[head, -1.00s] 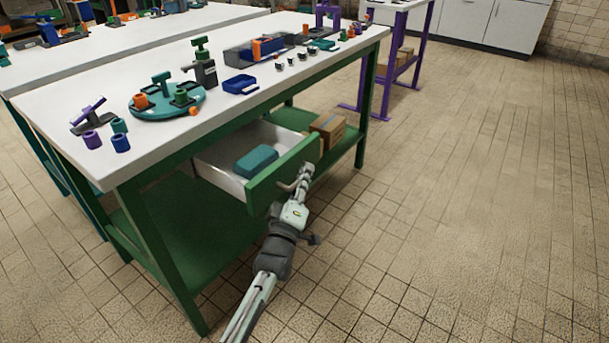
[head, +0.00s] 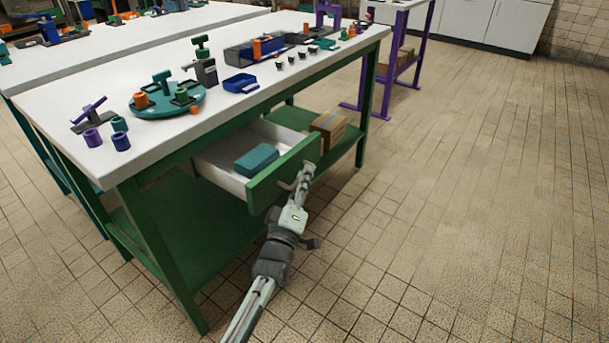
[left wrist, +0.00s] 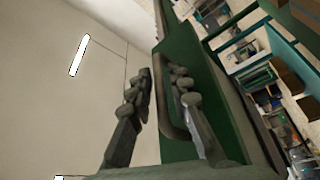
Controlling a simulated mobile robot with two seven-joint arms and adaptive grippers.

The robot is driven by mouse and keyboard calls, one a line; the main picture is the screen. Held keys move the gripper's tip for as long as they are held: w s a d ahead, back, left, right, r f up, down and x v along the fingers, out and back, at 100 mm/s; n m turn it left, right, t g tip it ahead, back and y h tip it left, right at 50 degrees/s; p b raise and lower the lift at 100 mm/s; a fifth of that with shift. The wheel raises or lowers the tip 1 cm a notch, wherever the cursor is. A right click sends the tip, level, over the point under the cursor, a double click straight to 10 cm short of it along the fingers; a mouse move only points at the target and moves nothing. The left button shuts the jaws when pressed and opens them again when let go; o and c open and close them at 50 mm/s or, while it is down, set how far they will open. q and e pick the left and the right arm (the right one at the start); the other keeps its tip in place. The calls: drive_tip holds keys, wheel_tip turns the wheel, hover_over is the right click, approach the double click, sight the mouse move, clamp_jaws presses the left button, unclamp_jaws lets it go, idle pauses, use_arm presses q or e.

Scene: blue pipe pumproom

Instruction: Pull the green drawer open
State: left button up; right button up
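The green drawer (head: 283,176) under the near workbench stands pulled out, with its white inside showing and a teal box (head: 256,160) lying in it. Its front also shows in the left wrist view (left wrist: 199,55). A handle (head: 285,186) sticks out from the front. My left gripper (head: 304,176) is at the handle, close to the outer face of the front. In the left wrist view its two fingers (left wrist: 160,95) are apart, with the handle bar near them; I cannot tell whether they touch it. My right gripper is not in view.
The white bench top (head: 65,92) above holds a teal round fixture (head: 165,103), a blue tray (head: 241,84) and small parts. A cardboard box (head: 328,130) sits on the green lower shelf (head: 190,235). The tiled floor (head: 460,210) to the right is clear.

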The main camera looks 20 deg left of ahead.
use_arm(q)
drive_tip(key=v, duration=1.1)
